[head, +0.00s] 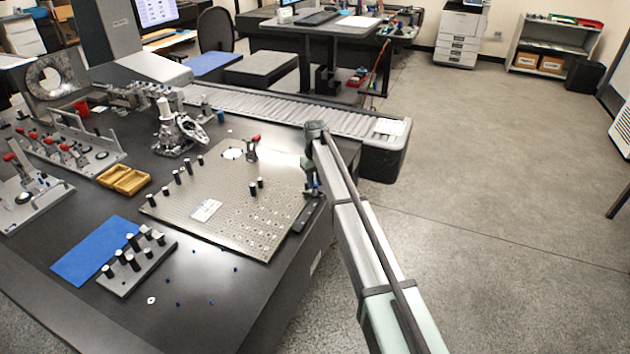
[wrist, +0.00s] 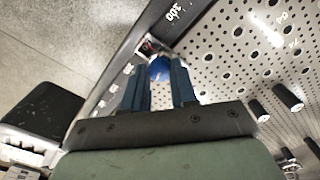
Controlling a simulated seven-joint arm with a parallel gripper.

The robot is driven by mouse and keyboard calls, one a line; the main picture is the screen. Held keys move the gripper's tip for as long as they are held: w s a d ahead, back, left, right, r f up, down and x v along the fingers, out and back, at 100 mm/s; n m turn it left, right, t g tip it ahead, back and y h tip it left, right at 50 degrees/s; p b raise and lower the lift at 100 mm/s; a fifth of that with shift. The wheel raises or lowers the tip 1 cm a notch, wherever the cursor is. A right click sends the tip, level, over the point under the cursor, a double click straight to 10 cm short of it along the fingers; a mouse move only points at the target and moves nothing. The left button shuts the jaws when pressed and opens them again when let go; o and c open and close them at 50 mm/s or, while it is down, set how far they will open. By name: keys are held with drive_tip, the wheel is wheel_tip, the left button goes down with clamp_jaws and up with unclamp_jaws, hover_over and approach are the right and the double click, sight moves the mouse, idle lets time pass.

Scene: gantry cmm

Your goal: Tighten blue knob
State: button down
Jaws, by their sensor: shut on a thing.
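The blue knob (wrist: 160,70) shows in the wrist view between the two blue-grey fingers of my gripper (wrist: 159,64). It sits at the edge of the perforated metal plate (wrist: 225,45). My gripper is shut on the knob, one finger on each side. In the head view my gripper (head: 312,189) points down at the right corner of the perforated plate (head: 215,215), and the knob is too small to make out there. The fingers hide part of the knob's sides and what lies under it.
Black posts (head: 256,187) stand on the plate, with a red-handled clamp (head: 252,147) behind them. A dark rail (head: 308,214) runs along the plate's right edge, close to the table edge. A roller conveyor (head: 290,112) lies behind. The floor on the right is clear.

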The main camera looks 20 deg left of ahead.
sight(315, 184)
idle(0.4)
drive_tip(key=c, duration=0.9)
unclamp_jaws()
wheel_tip(315, 184, up, 14)
drive_tip(key=shift+f, duration=0.1)
